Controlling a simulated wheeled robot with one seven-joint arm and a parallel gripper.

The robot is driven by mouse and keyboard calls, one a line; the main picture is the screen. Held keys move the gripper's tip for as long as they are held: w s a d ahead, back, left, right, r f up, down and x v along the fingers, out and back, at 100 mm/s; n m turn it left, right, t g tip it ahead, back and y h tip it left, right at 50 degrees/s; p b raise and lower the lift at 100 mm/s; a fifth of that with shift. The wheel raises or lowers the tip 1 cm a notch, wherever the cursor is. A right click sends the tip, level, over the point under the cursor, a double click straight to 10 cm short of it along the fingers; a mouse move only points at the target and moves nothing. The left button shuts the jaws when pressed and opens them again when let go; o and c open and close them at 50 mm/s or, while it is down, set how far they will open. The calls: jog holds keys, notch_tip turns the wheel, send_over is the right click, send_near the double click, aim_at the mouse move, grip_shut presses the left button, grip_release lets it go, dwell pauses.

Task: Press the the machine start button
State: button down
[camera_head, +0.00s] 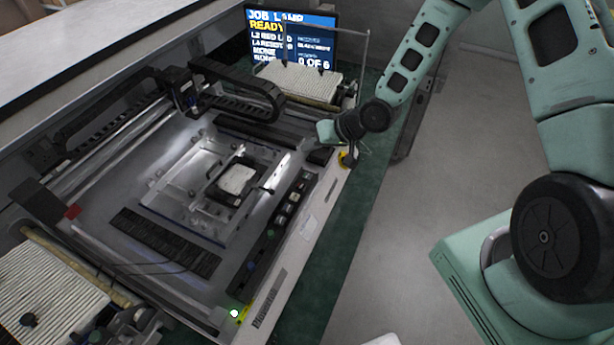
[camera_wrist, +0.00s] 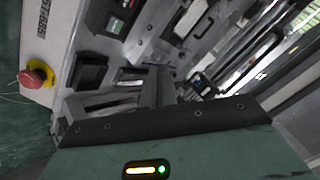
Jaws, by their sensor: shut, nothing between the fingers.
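A small green-lit button (camera_head: 234,313) sits on a yellow plate at the near corner of the machine's front panel in the head view. My gripper (camera_head: 308,145) is shut and empty over the far end of the machine's front edge, well away from the green-lit button. Its dark fingers (camera_wrist: 150,88) also show in the wrist view. The green-lit button is not visible in the wrist view.
The machine bed (camera_head: 170,215) holds a fixture with a white piece (camera_head: 236,179). A gantry with cable chains (camera_head: 240,95) spans the back. A screen (camera_head: 290,38) reads "READY". White ribbed trays (camera_head: 300,82) stand at both ends. Floor at right is clear.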

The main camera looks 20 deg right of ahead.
aim_at(307, 177)
notch_tip(307, 177, down, 8)
jog(key=b, duration=0.6)
jog(key=shift+f, duration=0.15)
dwell(1.6)
jog(key=shift+f, duration=0.3)
jog(key=shift+f+b, duration=0.4)
jog(key=shift+b, duration=0.15)
dwell(0.4)
jog(key=shift+r, duration=0.15)
jog(key=shift+r+p, duration=0.7)
